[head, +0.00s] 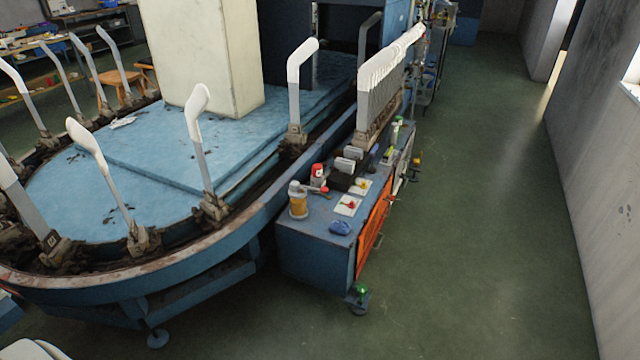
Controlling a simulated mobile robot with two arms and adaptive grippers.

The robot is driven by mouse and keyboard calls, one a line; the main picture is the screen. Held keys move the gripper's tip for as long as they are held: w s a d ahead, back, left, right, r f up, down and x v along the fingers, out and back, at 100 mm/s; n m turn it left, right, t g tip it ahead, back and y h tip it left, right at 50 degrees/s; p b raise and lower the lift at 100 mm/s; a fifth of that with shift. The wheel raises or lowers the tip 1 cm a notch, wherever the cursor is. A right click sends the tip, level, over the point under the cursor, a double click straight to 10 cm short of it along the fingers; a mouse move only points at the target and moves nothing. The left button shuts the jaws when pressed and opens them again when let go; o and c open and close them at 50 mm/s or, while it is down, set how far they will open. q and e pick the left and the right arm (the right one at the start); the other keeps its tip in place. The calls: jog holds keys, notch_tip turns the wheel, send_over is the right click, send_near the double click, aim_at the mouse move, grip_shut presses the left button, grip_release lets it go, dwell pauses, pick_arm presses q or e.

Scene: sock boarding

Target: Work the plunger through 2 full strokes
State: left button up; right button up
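A small amber container (299,206) with a pale grey top (295,188) stands upright on the near left part of the blue cabinet's top. It may carry the plunger, but it is too small to tell, and no plunger stands out clearly. A red container with a white label (318,175) stands just behind it. Neither of my grippers is in view. A white rounded part at the bottom left corner may belong to my own body.
A row of white boards (380,95) stands behind. The blue oval machine (150,270) with upright sock forms fills the left. Green floor (490,230) is clear at right, before a grey wall (600,150).

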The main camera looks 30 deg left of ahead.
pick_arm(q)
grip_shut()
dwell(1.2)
